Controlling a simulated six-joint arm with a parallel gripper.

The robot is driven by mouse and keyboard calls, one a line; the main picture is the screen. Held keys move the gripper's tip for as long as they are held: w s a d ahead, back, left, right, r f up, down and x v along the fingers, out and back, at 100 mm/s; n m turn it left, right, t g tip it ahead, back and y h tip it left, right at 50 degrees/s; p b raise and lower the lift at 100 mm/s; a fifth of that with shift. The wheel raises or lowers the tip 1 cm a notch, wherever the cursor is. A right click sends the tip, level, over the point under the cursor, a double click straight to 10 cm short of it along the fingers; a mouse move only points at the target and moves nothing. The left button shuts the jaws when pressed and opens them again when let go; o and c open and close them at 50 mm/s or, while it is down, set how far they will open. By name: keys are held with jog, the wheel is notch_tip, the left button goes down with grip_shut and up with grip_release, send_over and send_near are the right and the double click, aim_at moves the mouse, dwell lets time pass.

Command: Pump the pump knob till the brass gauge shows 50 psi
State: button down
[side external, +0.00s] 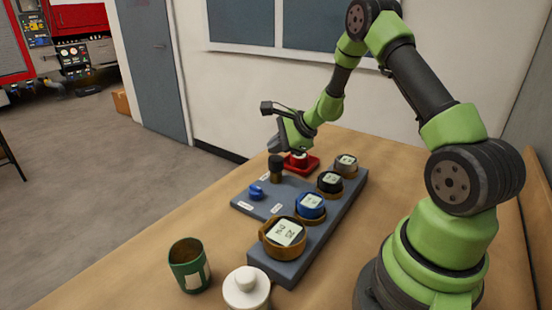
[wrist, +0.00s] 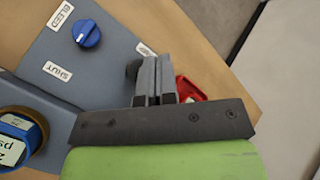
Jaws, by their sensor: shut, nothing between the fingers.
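The pump knob, a dark upright cylinder (side external: 275,172), stands on the grey panel. In the wrist view, part of a dark rounded shape, likely the knob (wrist: 132,70), shows behind my fingers. The brass gauge (side external: 270,240) is the nearest and largest; its face shows digits and a unit too small to read surely. My gripper (side external: 278,148) is shut and empty, pointing down just above the knob; I cannot tell if it touches. Its fingers also show together in the wrist view (wrist: 155,82).
Blue (side external: 310,206), black (side external: 330,183) and silver (side external: 346,166) gauges line the panel (side external: 262,262). A blue valve knob (wrist: 87,33) sits between BLEED and SHUT labels. A red base (side external: 312,164) is beside the pump knob. A green cup (side external: 188,268) and white lidded jar (side external: 246,290) stand in front.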

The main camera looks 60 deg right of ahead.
aim_at(276, 160)
jog(key=shift+r, duration=0.2)
jog(key=shift+r, duration=2.45)
